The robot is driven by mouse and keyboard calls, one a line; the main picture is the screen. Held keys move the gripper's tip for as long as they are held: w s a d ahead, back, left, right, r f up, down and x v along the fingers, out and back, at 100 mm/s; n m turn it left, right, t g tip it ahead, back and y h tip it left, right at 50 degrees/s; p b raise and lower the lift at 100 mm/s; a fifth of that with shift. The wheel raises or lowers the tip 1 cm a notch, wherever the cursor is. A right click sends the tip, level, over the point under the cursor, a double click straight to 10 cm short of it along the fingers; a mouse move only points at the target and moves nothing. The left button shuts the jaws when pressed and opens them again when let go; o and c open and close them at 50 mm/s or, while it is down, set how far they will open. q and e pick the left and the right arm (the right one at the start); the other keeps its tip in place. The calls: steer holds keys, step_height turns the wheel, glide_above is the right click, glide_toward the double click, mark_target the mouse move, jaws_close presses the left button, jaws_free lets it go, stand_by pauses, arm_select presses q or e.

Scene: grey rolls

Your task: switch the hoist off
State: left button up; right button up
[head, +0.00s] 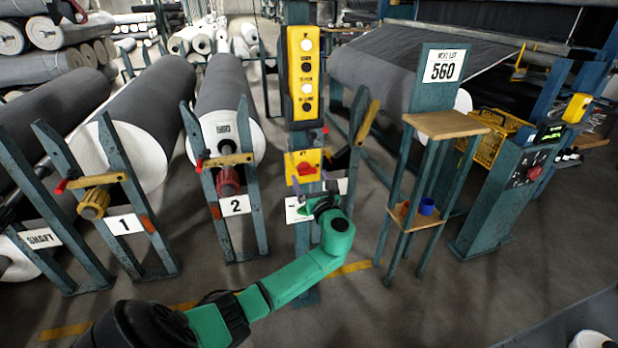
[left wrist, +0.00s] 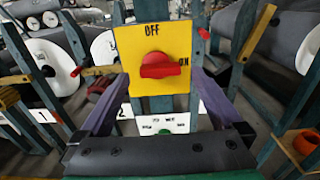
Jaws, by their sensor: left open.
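The hoist's rotary switch is a yellow plate (head: 314,157) with a red knob (head: 306,169) on a blue-green post. In the left wrist view the plate (left wrist: 130,42) reads OFF at the top and ON at the right. The red knob (left wrist: 160,66) lies level there, in line with the ON side. My left gripper (head: 315,188) is just in front of and below the plate. In the left wrist view its purple fingers (left wrist: 160,78) are spread wide, one on each side of the knob, with nothing between them. Contact with the plate cannot be told. My right gripper is not in view.
A yellow button box (head: 304,105) sits above the switch on the same post. Racks with grey rolls (head: 220,85) stand at left, marked 1 and 2. A wooden-topped stand (head: 445,124) and a control post (head: 490,205) stand at right. The floor between is clear.

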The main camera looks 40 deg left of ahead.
mark_target(307, 170)
arm_select(q)
steer(key=x, duration=0.2)
steer(key=shift+w+a, duration=0.15)
steer(key=shift+a, duration=0.1)
steer(key=c, duration=1.4)
steer(key=shift+f, duration=0.1)
